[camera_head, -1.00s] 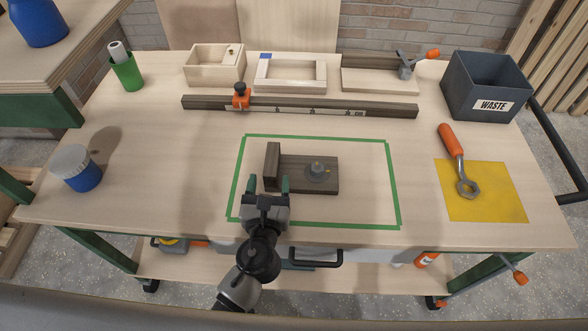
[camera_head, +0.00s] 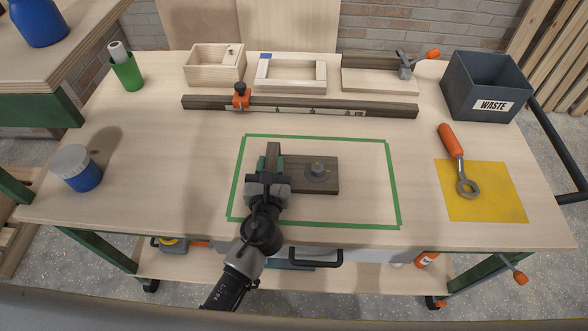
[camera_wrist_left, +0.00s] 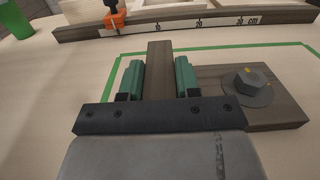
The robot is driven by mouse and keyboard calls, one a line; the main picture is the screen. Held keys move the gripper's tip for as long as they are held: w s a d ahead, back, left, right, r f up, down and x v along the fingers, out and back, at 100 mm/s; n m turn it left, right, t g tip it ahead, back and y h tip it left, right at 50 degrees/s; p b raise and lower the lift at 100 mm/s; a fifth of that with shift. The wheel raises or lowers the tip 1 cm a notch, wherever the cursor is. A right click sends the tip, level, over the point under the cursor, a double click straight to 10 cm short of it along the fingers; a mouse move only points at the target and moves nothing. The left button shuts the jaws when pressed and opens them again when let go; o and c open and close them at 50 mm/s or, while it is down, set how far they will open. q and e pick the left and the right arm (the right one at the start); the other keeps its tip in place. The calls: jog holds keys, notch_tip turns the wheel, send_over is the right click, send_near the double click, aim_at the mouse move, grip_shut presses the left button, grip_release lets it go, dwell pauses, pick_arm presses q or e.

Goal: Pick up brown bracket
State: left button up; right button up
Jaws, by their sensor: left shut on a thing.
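The brown bracket (camera_head: 325,185) lies inside the green taped rectangle on the workbench. It has a flat base with a grey bolt and washer (camera_head: 318,170) on it and an upright wall at its left end. My left gripper (camera_head: 268,170) is over the upright wall and shut on it. In the left wrist view, the green fingers (camera_wrist_left: 159,78) stand on either side of the wall (camera_wrist_left: 159,72), and the base extends to the right. The bracket appears to rest on the bench. My right gripper is not in view.
A long brown rail (camera_head: 300,107) with an orange clamp lies behind the taped area. An orange-handled wrench (camera_head: 452,140) lies partly on a yellow mat (camera_head: 500,195) at right. A waste bin (camera_head: 480,100) stands back right. A blue jar (camera_head: 76,170) stands at left.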

pick_arm(q)
grip_shut()
jog(key=shift+r, duration=0.1)
notch_tip(320, 180, up, 10)
dwell(0.3)
jog(key=shift+f, duration=4.45)
jog(key=shift+f, duration=0.35)
